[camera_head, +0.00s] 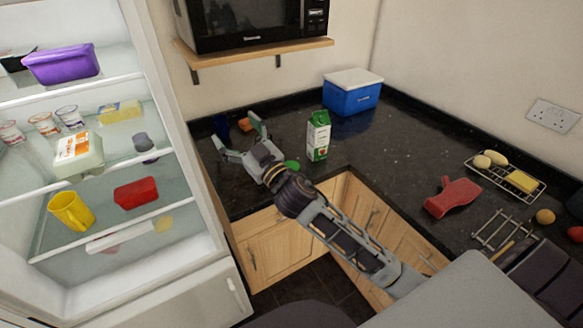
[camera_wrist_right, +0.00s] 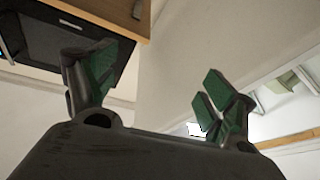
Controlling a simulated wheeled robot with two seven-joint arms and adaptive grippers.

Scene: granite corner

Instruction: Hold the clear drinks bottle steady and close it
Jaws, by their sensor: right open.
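I cannot make out a clear drinks bottle in either view. My right gripper (camera_head: 240,138) is open over the left end of the dark granite worktop (camera_head: 390,150), by the fridge. In the right wrist view its fingers (camera_wrist_right: 158,80) are spread with nothing between them. A small green thing (camera_head: 292,165) shows beside the right wrist; I cannot tell what it is. My left gripper is in neither view.
An open fridge (camera_head: 215,270) with filled shelves stands at the left. A green-white carton (camera_head: 318,136) and a blue cool box (camera_head: 351,92) stand right of the gripper. A microwave (camera_head: 258,22) sits on a shelf above. A red thing (camera_head: 452,197) and a rack (camera_head: 508,177) lie farther right.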

